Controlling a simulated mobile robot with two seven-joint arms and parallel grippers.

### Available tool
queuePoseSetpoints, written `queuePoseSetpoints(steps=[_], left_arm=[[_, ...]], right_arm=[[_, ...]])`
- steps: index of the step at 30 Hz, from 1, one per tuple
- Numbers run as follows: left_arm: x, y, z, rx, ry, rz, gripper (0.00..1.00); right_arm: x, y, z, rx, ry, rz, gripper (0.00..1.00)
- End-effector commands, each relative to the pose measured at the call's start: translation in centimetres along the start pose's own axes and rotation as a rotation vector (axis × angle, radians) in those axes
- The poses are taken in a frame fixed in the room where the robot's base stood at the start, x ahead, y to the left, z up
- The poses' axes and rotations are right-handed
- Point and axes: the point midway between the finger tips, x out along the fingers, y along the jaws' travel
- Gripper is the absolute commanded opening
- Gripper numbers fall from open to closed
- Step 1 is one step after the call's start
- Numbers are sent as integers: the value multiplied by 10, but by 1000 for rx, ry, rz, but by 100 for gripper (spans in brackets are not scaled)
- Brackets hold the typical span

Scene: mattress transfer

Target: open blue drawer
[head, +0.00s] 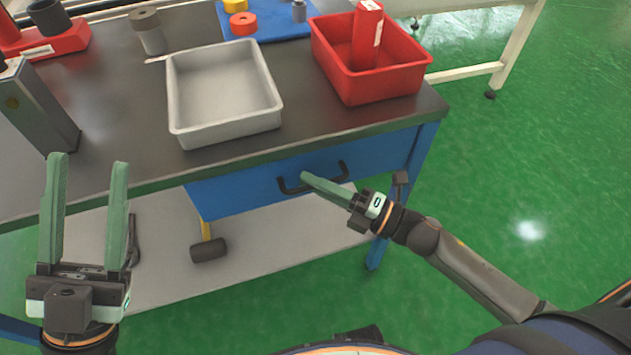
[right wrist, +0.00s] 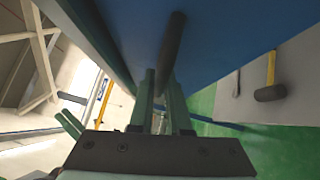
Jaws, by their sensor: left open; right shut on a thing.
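The blue drawer (head: 255,186) is under the dark tabletop, with a black bar handle (head: 313,178) on its front. I see no clear gap at its front. My right gripper (head: 306,178) is at the handle, its green fingers shut on the bar. In the right wrist view the fingers (right wrist: 160,100) close around the dark handle (right wrist: 172,50), below the blue drawer front (right wrist: 230,30). My left gripper (head: 89,165) is open and empty, fingers pointing up, in front of the table's left part.
On the tabletop (head: 290,85) stand an empty grey tray (head: 222,128), a red bin (head: 372,90) with a red bottle (head: 367,35), and a metal box (head: 40,105). A hammer (head: 208,248) lies on the lower shelf (head: 270,245). The green floor at right is clear.

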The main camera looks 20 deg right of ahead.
Motion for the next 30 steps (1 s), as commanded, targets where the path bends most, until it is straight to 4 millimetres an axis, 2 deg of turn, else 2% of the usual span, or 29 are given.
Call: queuePoseSetpoints(steps=[3,30], left_arm=[[0,0,0,1,1,1,50],[0,0,1,1,-1,2,50]], right_arm=[[0,0,0,0,0,0,0],[0,0,0,0,0,0,0]])
